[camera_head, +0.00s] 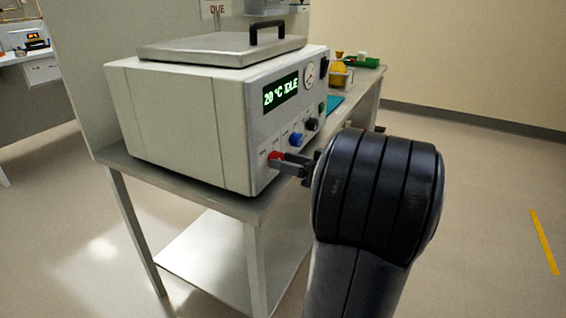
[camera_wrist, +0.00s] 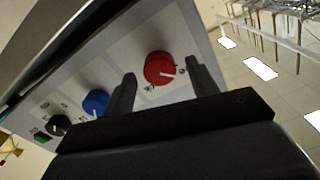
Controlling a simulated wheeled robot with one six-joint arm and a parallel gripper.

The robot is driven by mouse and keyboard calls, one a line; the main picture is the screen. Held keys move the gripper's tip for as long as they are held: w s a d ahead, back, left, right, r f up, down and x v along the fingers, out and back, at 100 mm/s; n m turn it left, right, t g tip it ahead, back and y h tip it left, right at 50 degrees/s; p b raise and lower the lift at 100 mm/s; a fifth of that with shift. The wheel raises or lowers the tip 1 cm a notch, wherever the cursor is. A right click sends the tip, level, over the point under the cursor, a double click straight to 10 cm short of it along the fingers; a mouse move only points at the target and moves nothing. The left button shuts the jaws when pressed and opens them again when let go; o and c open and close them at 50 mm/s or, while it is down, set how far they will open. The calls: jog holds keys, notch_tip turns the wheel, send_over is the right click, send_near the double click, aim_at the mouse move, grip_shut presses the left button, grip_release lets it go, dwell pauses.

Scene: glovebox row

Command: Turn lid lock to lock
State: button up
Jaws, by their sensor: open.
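The grey machine (camera_head: 180,115) has a flat metal lid (camera_head: 200,50) with a black handle (camera_head: 267,29), lying on its top. A red knob (camera_head: 274,155) is nearest the front corner of its panel. In the wrist view the red knob (camera_wrist: 159,68) shows a white pointer line toward the lower right. My gripper (camera_head: 287,164) is open at the red knob, and in the wrist view its two fingers stand on either side of it. Contact cannot be told. The labels are too small to read, so I cannot tell which knob is the lid lock.
A blue knob (camera_wrist: 96,103) and a black knob (camera_wrist: 58,126) sit beside the red one. The display (camera_head: 281,93) reads "20 °C IDLE", with a gauge (camera_head: 309,75) beside it. Yellow containers (camera_head: 340,75) stand farther along the bench.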

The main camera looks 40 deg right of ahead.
jog(key=shift+w+a, duration=0.25)
jog(key=shift+w, duration=0.4)
jog(key=shift+c, duration=0.3)
jog(key=c, duration=0.9)
